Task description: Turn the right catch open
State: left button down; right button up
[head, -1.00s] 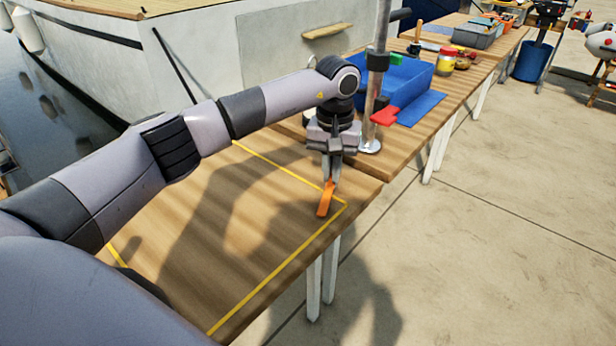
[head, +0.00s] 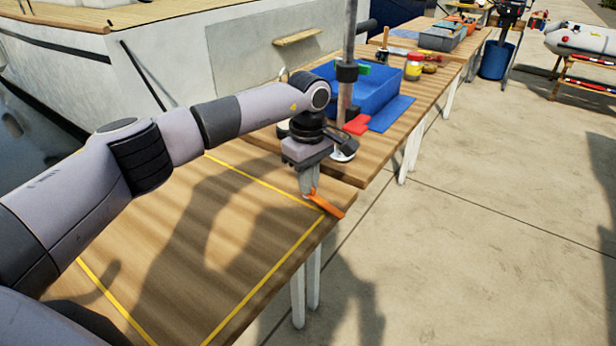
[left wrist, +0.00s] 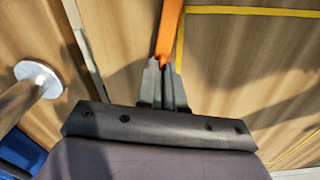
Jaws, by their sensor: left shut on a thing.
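The strip points to the lower right in the head view, across the table's edge. In the left wrist view the orange strip (left wrist: 168,30) runs from between the fingertips (left wrist: 164,66) to the top edge, where it is cut off. I cannot tell whether this strip is the catch or whether it is fixed to the table. No other catch is clear. My right gripper is out of view.
A yellow line (head: 265,278) marks an area on the wooden table (head: 190,262). A metal post (head: 346,105) with a round foot stands close behind my gripper. A blue bin (head: 375,92) and a red piece (head: 357,124) lie beyond. Concrete floor (head: 470,230) is clear at right.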

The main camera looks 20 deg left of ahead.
pick_arm(q)
jog(key=shift+a+r+n, duration=0.1)
jog(key=shift+r+n, duration=0.05)
jog(key=shift+n, duration=0.95)
jog(key=c, duration=1.3)
grip_release()
jog(key=shift+o, duration=0.2)
notch_tip(320, 180, up, 7)
jog(key=shift+r, duration=0.1)
